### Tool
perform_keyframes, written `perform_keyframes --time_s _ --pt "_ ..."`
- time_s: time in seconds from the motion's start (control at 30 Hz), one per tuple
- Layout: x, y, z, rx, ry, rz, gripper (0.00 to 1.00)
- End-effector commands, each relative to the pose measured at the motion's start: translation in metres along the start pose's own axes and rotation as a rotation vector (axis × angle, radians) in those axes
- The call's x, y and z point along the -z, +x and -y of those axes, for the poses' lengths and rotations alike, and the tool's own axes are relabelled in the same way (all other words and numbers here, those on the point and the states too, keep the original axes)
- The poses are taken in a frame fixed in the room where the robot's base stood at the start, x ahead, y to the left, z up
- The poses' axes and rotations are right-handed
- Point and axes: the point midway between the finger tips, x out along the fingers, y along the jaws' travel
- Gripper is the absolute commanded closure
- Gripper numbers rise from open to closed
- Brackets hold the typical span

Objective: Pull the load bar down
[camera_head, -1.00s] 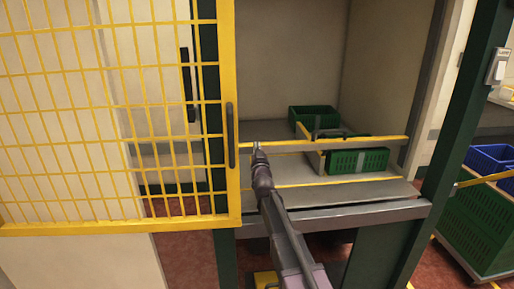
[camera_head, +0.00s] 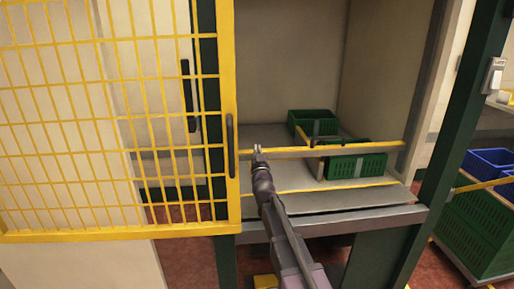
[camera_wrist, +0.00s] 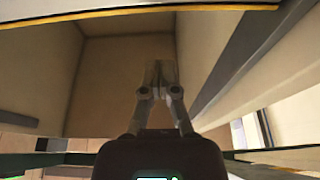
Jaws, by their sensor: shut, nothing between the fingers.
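The load bar (camera_head: 345,150), grey with a yellow top edge, runs level across the front of the open bay. My gripper (camera_head: 259,151) is shut and empty, its fingertips overlapping the bar near its left end in the head view. I cannot tell whether they touch it. In the wrist view my closed fingers (camera_wrist: 160,75) point up the picture toward the beige bay walls. A yellow-edged strip crosses the top of that view; I cannot tell whether it is the bar.
A yellow mesh gate (camera_head: 110,110) with a dark handle stands left of my gripper. Two green crates, one farther back (camera_head: 313,118) and one nearer (camera_head: 360,167), are behind the bar. A green post (camera_head: 455,120) bounds the right. A grey ledge (camera_head: 350,220) lies below.

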Motion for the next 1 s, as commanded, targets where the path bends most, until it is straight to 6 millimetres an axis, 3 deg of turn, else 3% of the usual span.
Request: perform_keyframes --time_s 0.2,0.4,0.93,1.0 --pt "-0.002 -0.040 0.000 0.000 0.002 0.000 1.00" --pt "-0.001 -0.063 0.000 0.000 0.001 0.000 1.00" --pt "0.000 -0.073 -0.001 -0.002 0.000 0.000 1.00" --pt "0.000 -0.073 -0.001 -0.002 0.000 0.001 0.79"
